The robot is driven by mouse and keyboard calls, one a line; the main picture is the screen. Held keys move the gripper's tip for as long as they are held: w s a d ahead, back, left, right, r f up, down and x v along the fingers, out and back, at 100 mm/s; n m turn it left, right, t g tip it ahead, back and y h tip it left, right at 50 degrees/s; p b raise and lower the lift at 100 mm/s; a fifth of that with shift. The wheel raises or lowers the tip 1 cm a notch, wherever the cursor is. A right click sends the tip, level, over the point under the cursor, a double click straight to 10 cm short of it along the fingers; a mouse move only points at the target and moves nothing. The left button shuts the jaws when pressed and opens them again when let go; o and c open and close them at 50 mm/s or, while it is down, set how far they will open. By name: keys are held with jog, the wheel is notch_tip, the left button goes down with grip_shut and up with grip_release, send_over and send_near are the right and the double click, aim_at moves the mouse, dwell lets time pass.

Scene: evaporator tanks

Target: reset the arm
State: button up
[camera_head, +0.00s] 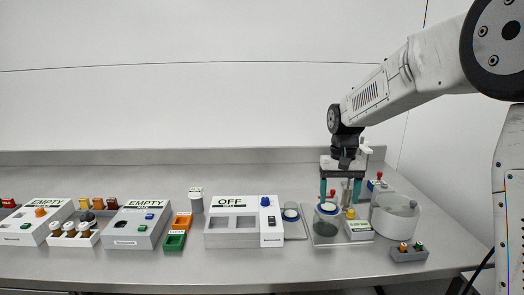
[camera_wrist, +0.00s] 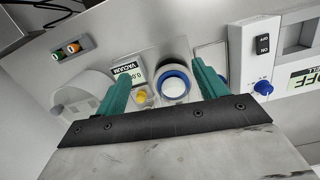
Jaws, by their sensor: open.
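My gripper (camera_head: 339,192) hangs at the right of the bench in the head view, pointing down. Its two teal fingers are apart. Below and between them is a clear vessel with a blue ring (camera_head: 328,209). In the wrist view my gripper (camera_wrist: 162,86) is open, and the blue-ringed vessel (camera_wrist: 174,84) shows between the fingers, nearer the right one. I see nothing held. The arm reaches in from the right edge of the head view.
A white round tank (camera_head: 395,215) stands right of the gripper, with a vacuum display (camera_head: 359,230) in front. A box marked OFF (camera_head: 230,224) stands to the left, and boxes marked EMPTY (camera_head: 137,227) farther left. The front bench edge is mostly clear.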

jog(key=s+d+r+t, duration=0.1)
jog(key=s+r, duration=0.1)
jog(key=s, duration=1.6)
jog(key=s+d+r+n+t, duration=0.1)
jog(key=s+r, duration=0.2)
jog(key=s, duration=1.4)
jog(key=shift+s+d+r+t, duration=0.3)
jog(key=shift+s+r, duration=0.05)
jog(key=shift+s, duration=0.05)
